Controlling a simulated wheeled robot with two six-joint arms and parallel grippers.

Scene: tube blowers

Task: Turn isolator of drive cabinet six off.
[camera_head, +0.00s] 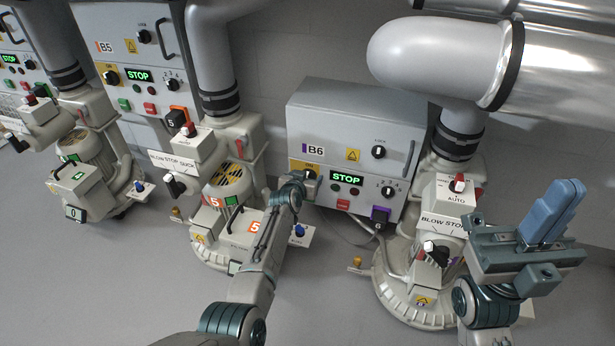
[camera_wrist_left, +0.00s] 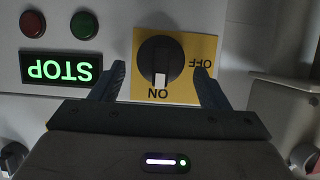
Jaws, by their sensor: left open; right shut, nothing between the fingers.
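Drive cabinet six is the grey box marked B6 (camera_head: 345,140) in the middle of the head view. Its isolator is a black rotary knob on a yellow plate; in the left wrist view the knob (camera_wrist_left: 160,62) shows upside down, its white pointer at ON. OFF is printed to the right there. My left gripper (camera_head: 299,180) is at the isolator, largely covering it in the head view. In the left wrist view its open fingers (camera_wrist_left: 160,85) stand one on each side of the knob; contact cannot be told. My right gripper (camera_head: 560,213) is shut and empty, at the right.
A lit green STOP display (camera_head: 346,178) and a lower rotary switch (camera_head: 388,191) share the cabinet front. The B5 cabinet (camera_head: 125,60) stands left. A blower (camera_head: 415,285) with thick pipes stands close on the right. Open floor (camera_head: 320,310) lies in front.

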